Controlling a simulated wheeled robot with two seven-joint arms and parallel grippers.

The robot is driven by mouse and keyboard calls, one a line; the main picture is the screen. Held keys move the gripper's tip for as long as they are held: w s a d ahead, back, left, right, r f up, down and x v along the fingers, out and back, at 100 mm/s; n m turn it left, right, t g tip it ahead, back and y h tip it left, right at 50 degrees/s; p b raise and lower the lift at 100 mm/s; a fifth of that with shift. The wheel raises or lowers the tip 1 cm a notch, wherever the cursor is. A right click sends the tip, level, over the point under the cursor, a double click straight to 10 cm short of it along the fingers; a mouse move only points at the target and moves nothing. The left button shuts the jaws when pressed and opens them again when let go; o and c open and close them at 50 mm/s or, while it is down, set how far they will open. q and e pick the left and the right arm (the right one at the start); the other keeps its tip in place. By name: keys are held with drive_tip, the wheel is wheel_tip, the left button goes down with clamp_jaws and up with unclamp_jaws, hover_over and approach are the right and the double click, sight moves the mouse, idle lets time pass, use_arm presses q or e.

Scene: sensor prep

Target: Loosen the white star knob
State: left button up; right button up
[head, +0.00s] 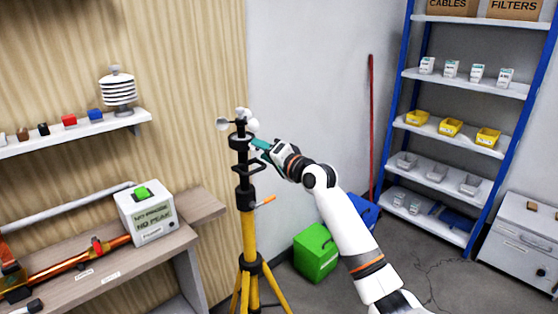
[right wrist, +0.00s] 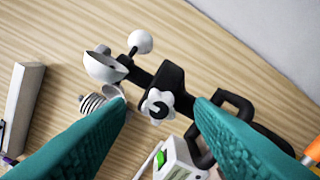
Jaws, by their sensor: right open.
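The white star knob (right wrist: 158,104) shows in the right wrist view on a black clamp (right wrist: 168,82) at the top of the mast. In the head view I cannot make the knob out. The clamp belongs to a yellow tripod (head: 250,232) with a black upper mast and a white-cup anemometer (head: 240,119) on top. My right gripper (head: 262,147) is beside the mast head, on its right. In the right wrist view its teal fingers (right wrist: 161,106) are open, with the knob showing between the tips, apparently untouched. My left gripper is not in view.
A bench (head: 110,268) with a white box (head: 148,212) stands left of the tripod. A wall shelf (head: 60,138) holds a white louvred shield (head: 118,90). An orange lever (head: 265,201) sticks out of the mast. A green crate (head: 315,252) and blue-framed rack (head: 470,130) stand right.

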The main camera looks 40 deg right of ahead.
drive_tip(key=s+b, duration=0.1)
drive_tip(key=s, duration=0.9)
drive_tip(key=shift+d+b, duration=0.4)
